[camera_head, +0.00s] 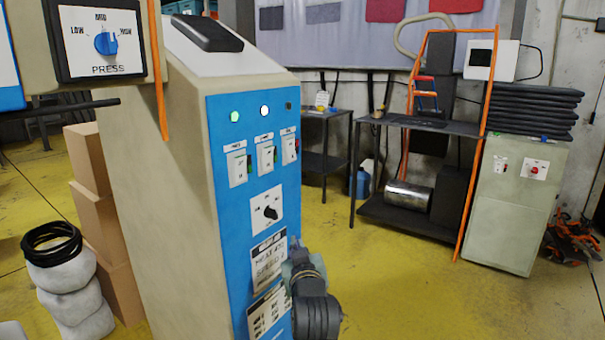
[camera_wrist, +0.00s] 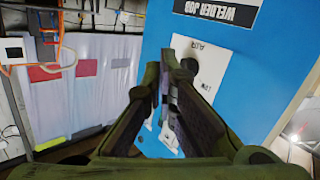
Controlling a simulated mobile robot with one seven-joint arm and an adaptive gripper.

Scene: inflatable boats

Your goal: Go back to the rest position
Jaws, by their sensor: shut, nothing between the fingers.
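My gripper (camera_wrist: 166,75) shows large in the wrist view, its two dark green fingers together and empty. It is in front of a blue control panel (camera_wrist: 225,80), which appears upside down there. In the head view a dark part of my arm shows low in the middle, in front of the same blue panel (camera_head: 232,180) on a beige machine (camera_head: 160,130). I cannot tell from these frames whether the fingers touch the panel. The panel has rocker switches (camera_head: 265,160), a black knob (camera_head: 270,212) and lights, one green and one white.
A dark shelf table (camera_head: 430,125) holding a metal cylinder (camera_head: 408,196) stands behind on the right, beside a grey-green cabinet (camera_head: 515,205). Cardboard boxes (camera_head: 92,190) and white rolls (camera_head: 65,290) stand at left. Yellow floor (camera_head: 400,290) is clear right of the machine.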

